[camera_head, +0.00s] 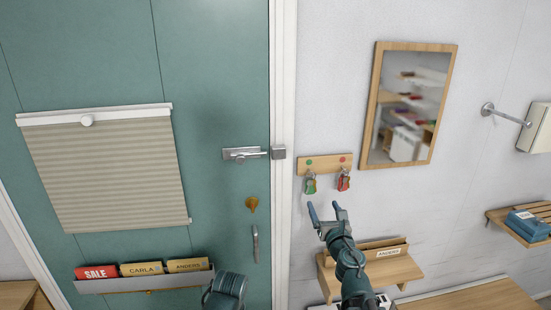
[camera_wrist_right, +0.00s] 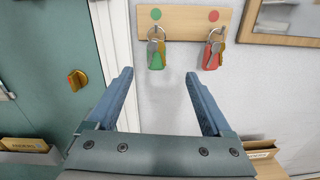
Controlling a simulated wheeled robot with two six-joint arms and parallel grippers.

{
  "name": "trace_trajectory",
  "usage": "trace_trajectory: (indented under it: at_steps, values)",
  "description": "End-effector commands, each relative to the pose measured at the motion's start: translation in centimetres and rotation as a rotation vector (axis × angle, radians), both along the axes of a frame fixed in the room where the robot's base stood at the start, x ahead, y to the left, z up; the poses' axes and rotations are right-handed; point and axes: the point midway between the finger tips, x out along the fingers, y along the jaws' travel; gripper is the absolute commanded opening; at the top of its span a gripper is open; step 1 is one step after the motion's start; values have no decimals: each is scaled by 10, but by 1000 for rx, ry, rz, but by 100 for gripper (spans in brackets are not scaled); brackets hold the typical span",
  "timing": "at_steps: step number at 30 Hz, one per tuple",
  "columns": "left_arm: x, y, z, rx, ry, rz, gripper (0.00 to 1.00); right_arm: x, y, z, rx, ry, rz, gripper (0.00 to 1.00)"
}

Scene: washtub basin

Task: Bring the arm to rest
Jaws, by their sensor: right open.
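My right gripper (camera_head: 326,208) is open and empty in the head view, in front of the grey wall and below the key rack. In the right wrist view its two blue fingers (camera_wrist_right: 157,90) stand wide apart with nothing between them. The wooden key rack (camera_head: 325,164) holds two key sets on hooks. The green-tagged keys (camera_wrist_right: 157,55) hang under a green dot, and the red-tagged keys (camera_wrist_right: 212,55) hang under a red dot. Both sets are apart from the fingers. My left gripper is not in view.
A teal door (camera_head: 215,60) with a latch (camera_head: 245,154), yellow knob (camera_head: 251,204) and letter tray (camera_head: 145,282) fills the left. A mirror (camera_head: 410,104) hangs at right. A small wooden shelf (camera_head: 405,272) sits close behind my right arm. A slatted shelf (camera_head: 503,220) is far right.

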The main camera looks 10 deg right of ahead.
Motion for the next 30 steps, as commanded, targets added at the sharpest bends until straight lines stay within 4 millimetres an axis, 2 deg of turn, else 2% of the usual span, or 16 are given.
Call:
trace_trajectory:
  at_steps: [2, 5, 8, 11, 14, 16, 18, 22, 24, 27, 30]
  values:
    - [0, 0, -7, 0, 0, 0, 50, 1, -1, -7, 157, -6, -64, 84]
    - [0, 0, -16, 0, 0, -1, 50, -1, -7, -25, 483, -7, -202, 84]
    - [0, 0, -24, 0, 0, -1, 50, -11, -8, -60, 854, 12, -376, 84]
    - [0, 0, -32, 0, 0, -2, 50, -29, 1, -107, 1200, 52, -575, 84]
    - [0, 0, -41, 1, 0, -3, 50, -58, 24, -160, 1505, 109, -809, 84]
    - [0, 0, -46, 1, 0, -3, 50, -85, 48, -196, 1683, 154, -999, 84]
    - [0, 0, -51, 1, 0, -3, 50, -114, 73, -226, 1811, 196, -1193, 84]
    - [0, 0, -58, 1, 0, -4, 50, -168, 119, -263, 1930, 258, -1531, 84]
    - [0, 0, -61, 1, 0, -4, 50, -194, 139, -274, 1947, 280, -1685, 84]
    - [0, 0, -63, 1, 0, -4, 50, -222, 159, -282, 1941, 298, -1851, 84]
    - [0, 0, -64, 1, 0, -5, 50, -239, 171, -284, 1924, 305, -1950, 84]
